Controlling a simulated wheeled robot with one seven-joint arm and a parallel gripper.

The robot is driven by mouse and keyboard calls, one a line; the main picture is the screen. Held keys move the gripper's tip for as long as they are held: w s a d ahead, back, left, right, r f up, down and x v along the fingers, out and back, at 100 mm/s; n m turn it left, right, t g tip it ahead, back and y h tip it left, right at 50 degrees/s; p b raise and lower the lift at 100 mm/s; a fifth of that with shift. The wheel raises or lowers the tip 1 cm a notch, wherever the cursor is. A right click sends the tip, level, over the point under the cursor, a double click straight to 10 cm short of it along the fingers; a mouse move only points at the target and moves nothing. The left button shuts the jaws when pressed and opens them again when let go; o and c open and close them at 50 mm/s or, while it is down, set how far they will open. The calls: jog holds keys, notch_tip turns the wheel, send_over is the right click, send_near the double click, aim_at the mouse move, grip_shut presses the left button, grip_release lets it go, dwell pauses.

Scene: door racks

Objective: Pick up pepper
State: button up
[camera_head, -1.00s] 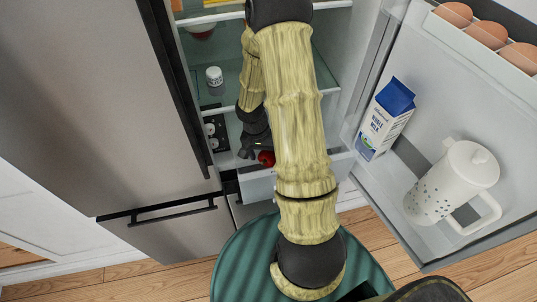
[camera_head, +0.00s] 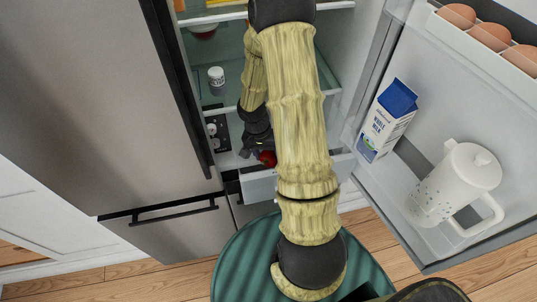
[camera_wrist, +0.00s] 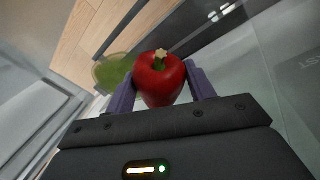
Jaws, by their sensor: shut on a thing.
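A red pepper (camera_wrist: 160,82) with a green and tan stem sits between the two purple fingers of my gripper (camera_wrist: 160,88) in the wrist view. The gripper is shut on it, with a finger against each side. In the head view the pepper (camera_head: 267,158) is a small red patch beside my gripper (camera_head: 255,148), low in the open fridge near the drawer front. My arm hides much of the gripper and part of the pepper there.
The fridge door stands open at the right with a milk carton (camera_head: 388,120), a white pitcher (camera_head: 455,183) and brown eggs (camera_head: 490,36). A small white jar (camera_head: 216,77) stands on a glass shelf (camera_head: 225,92). The drawer front (camera_head: 258,187) lies just below my gripper.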

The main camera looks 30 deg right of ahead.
aim_at(268, 152)
jog(key=v, duration=0.3)
jog(key=s+d+v, duration=0.1)
jog(key=v, duration=0.5)
jog(key=shift+s+d+r, duration=0.1)
jog(key=shift+d+r, duration=0.15)
jog(key=shift+r, duration=0.3)
